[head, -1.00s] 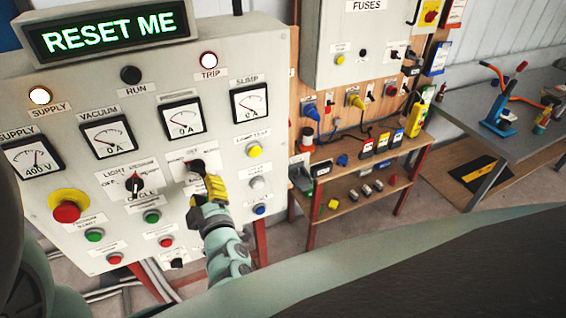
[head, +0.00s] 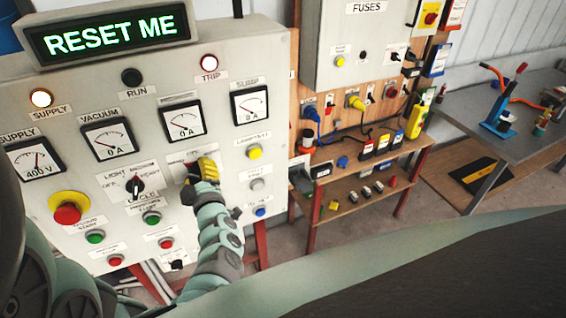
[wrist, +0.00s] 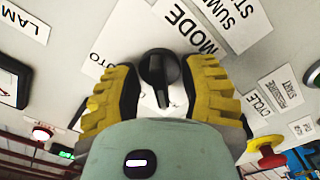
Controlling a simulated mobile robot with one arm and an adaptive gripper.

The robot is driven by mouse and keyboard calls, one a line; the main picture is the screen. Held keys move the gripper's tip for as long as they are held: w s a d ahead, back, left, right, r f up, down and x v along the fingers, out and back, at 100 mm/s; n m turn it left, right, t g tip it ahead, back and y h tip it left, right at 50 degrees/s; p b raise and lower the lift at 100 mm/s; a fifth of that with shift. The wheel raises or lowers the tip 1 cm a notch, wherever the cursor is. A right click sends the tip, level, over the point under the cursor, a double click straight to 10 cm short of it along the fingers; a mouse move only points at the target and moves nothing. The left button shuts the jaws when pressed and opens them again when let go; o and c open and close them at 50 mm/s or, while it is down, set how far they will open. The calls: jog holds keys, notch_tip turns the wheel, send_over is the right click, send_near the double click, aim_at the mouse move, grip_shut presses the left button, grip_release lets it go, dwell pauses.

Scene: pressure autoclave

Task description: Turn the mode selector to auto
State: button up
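The mode selector is a black rotary knob (wrist: 160,75) on the light grey panel, beside a label reading MODE (wrist: 190,25) in the wrist view. Its raised handle runs nearly straight up and down there. A label partly cut off, ending in "TO" (wrist: 108,45), lies to its left. My gripper (wrist: 161,85) has its yellow fingers spread on either side of the knob, with a gap to the handle. In the head view, my gripper (head: 201,172) is at the panel in front of the knob and covers most of it.
Left of the gripper is a similar black LIGHT selector (head: 137,187). Meters stand above it, and push buttons and a red emergency button (head: 68,212) are around it. The display (head: 110,35) reads RESET ME. A wooden bench with sockets (head: 360,180) stands to the right.

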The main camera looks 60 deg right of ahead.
grip_shut()
jog(key=shift+f+b, duration=0.1)
jog(key=shift+b, duration=0.3)
jog(key=m+b, duration=0.1)
jog(key=b, duration=0.1)
jog(key=shift+a+f+b, duration=0.1)
jog(key=shift+f+b, duration=0.1)
jog(key=shift+b, duration=0.1)
jog(key=m+b, duration=0.2)
jog(key=shift+m, duration=0.3)
jog(key=m, duration=0.2)
jog(key=shift+r+m, duration=0.25)
jog(key=shift+m, duration=0.15)
jog(key=m, duration=0.5)
jog(key=m+b, duration=0.1)
jog(key=m, duration=0.4)
jog(key=shift+f+m+b, duration=0.1)
jog(key=shift+m+b, duration=0.6)
jog(key=shift+m, duration=1.1)
